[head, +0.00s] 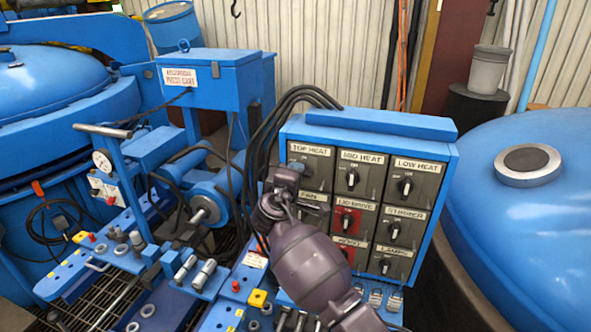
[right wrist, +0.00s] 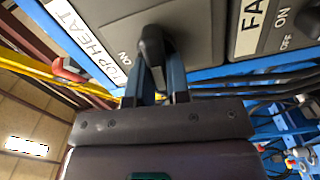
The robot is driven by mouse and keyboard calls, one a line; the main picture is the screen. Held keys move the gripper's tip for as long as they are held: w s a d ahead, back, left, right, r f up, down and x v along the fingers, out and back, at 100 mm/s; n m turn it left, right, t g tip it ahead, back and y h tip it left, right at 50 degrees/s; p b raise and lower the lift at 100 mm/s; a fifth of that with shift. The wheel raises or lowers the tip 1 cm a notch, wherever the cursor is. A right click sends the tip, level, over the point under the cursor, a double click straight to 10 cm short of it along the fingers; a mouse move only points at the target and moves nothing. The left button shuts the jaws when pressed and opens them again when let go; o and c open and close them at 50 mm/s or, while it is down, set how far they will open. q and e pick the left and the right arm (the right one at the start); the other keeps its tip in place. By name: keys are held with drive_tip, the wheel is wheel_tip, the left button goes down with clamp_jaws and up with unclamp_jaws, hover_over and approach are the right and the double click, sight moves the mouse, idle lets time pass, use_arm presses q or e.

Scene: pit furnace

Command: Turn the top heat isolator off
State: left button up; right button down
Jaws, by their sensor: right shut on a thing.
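The top heat isolator is the upper left switch panel (head: 320,158) on the blue control box, labelled TOP HEAT. Its black knob (right wrist: 151,44) shows in the right wrist view, on a grey plate with an ON label beside it. My right gripper (head: 290,174) is at this panel and covers part of it in the head view. In the right wrist view my right gripper (right wrist: 158,75) has its two blue fingers shut on the knob, one on each side. I cannot tell which mark the knob points to. My left gripper is out of view.
Mid heat (head: 351,178) and low heat (head: 405,187) knobs sit to the right on the same box (head: 380,124). The fan panel (right wrist: 275,25) is close to my right gripper, with red-plated switches lower down. Black cables (head: 265,135) hang left of the box.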

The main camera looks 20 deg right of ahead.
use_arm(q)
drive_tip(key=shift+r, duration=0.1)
use_arm(e)
drive_tip(key=shift+f+n, duration=0.1)
drive_tip(key=shift+n, duration=0.6)
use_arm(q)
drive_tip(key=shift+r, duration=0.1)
use_arm(e)
drive_tip(key=c, duration=1.1)
unclamp_jaws()
drive_tip(key=shift+a, duration=0.1)
use_arm(q)
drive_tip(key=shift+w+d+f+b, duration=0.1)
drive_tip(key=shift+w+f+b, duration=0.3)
drive_tip(key=shift+b, duration=0.45)
use_arm(e)
drive_tip(key=v, duration=1)
drive_tip(key=shift+s+a, duration=0.25)
drive_tip(key=shift+s, duration=0.1)
